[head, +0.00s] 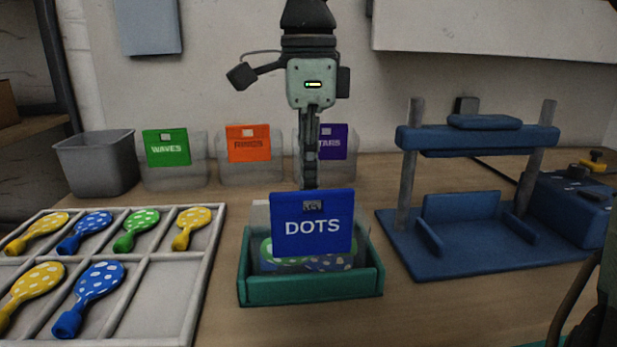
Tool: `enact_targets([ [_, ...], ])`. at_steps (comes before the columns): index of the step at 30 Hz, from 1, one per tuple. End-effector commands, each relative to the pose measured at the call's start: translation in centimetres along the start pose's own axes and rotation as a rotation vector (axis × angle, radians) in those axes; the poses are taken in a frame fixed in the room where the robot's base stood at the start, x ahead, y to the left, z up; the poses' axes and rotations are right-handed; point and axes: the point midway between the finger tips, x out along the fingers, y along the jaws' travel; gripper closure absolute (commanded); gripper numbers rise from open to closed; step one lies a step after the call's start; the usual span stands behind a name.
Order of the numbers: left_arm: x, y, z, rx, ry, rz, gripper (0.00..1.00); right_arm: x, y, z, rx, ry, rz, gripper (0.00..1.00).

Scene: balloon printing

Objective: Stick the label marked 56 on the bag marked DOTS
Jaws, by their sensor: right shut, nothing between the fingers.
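The bag marked DOTS (312,240) has a blue header and a clear lower part with patterned balloons showing inside. It stands upright in a green tray (312,290) at the front middle. A small grey patch with dark marks (312,206) is at the top middle of the header; I cannot read 56 on it for sure. No other label marked 56 is readable. My right gripper (310,184) points straight down, shut and empty, with its fingertips at the header's top edge. I cannot tell whether they touch it. My left gripper is not in view.
Bags marked WAVES (166,148), RINGS (248,145) and STARS (334,143) stand behind, beside a grey bin (97,163). A divided tray (170,290) with several balloons lies at left. A blue press (462,215) and blue box (565,208) stand at right.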

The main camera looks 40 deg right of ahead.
Motion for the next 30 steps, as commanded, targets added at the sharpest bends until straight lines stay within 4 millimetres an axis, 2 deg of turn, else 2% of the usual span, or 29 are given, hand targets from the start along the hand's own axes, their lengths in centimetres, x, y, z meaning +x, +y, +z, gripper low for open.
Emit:
enact_targets([
  [30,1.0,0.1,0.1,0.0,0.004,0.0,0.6,1.5,0.0,0.0,0.0,0.0,0.0,1.0],
])
